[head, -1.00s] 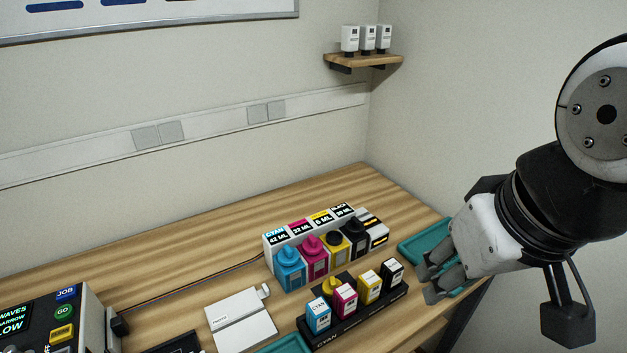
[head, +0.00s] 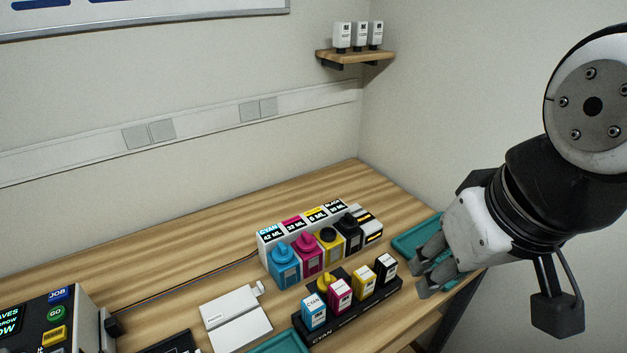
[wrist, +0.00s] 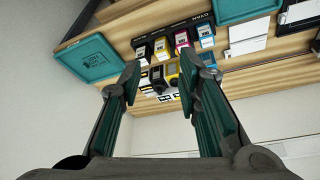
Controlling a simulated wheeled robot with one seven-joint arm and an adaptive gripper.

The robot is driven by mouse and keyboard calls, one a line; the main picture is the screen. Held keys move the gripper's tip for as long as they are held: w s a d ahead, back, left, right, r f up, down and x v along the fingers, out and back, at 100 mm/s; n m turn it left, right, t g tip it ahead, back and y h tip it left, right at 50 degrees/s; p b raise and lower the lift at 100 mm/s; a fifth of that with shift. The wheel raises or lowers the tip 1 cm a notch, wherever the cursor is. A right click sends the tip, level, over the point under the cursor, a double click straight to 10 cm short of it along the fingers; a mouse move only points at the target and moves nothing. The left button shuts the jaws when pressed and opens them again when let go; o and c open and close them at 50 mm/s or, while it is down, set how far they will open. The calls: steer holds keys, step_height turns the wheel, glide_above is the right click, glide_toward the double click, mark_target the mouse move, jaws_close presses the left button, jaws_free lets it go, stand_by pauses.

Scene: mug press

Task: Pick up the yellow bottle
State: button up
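The yellow bottle (head: 364,282), small with a white label, stands upright in a black rack (head: 345,317) between a magenta bottle (head: 340,294) and a black bottle (head: 387,267). The yellow bottle also shows in the wrist view (wrist: 161,48). My gripper (head: 430,273) hangs to the right of the rack, over the teal tray area, apart from the bottles. In the wrist view its two fingers (wrist: 160,82) are spread wide with nothing held between them.
A cyan bottle (head: 314,311) stands at the rack's left end. Behind is a white ink unit (head: 266,243) with coloured tanks, including a larger yellow one (head: 329,244). A teal tray (head: 403,246) lies at the right table edge. A white device (head: 236,322) lies left.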

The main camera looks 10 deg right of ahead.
steer(key=o, duration=0.6)
steer(key=shift+w, duration=0.1)
steer(key=n+g+p, duration=0.3)
steer(key=n+g, duration=0.1)
steer(key=n, duration=1.9)
glide_above(365, 273)
step_height(365, 273, down, 13)
steer(key=f, duration=0.4)
steer(key=f+b, duration=0.1)
steer(key=f, duration=0.3)
steer(key=shift+s+f, duration=0.2)
steer(key=shift+f, duration=0.1)
steer(key=shift+w+f, duration=0.15)
steer(key=shift+f, duration=1.15)
steer(key=shift+w+f, duration=0.1)
steer(key=shift+f, duration=1.15)
